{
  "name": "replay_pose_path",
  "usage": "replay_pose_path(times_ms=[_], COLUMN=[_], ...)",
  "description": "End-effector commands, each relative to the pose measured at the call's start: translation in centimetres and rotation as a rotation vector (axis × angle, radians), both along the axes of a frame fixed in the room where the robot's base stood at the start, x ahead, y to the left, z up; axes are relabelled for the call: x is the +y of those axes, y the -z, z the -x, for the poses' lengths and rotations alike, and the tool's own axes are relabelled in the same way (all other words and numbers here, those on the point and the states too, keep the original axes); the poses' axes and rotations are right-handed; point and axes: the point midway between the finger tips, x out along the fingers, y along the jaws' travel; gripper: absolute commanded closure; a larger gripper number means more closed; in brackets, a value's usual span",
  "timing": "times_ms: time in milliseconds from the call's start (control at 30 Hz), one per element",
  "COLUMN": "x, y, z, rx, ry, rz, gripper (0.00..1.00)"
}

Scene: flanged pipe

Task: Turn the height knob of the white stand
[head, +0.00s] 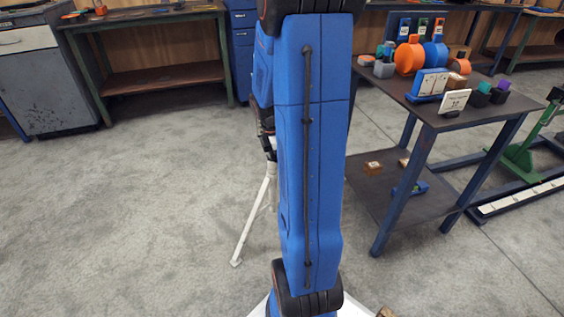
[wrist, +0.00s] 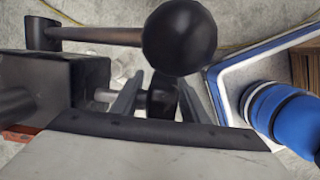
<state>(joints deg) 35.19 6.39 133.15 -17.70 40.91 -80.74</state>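The white stand shows in the head view only as a pale leg (head: 256,216) on the floor; my blue arm hides most of it. In the wrist view a black block (wrist: 75,85) at the left carries a short metal shaft with a small black knob (wrist: 161,97). My gripper (wrist: 160,92) has its two grey fingers on either side of this knob. The fingers look apart, and I cannot tell whether either touches it. A large black ball (wrist: 180,37) on a rod (wrist: 100,36) is above the knob in the picture. My gripper is hidden in the head view.
A dark table (head: 440,118) with coloured parts and a white sign (head: 454,101) stands at the right. A green and blue floor frame (head: 520,160) is farther right. Benches (head: 150,15) line the back. The grey floor at the left is clear.

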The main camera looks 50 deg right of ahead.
Motion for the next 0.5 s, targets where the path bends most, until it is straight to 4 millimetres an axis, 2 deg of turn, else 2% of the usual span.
replay_pose_path(times_ms=[167, 500], x=[0.1, 0.9], y=[-0.7, -5.5], z=[-0.1, -0.6], rx=[-0.001, -0.003], ry=[0.000, 0.000], rz=[0.001, 0.002], gripper=[0.59, 0.59])
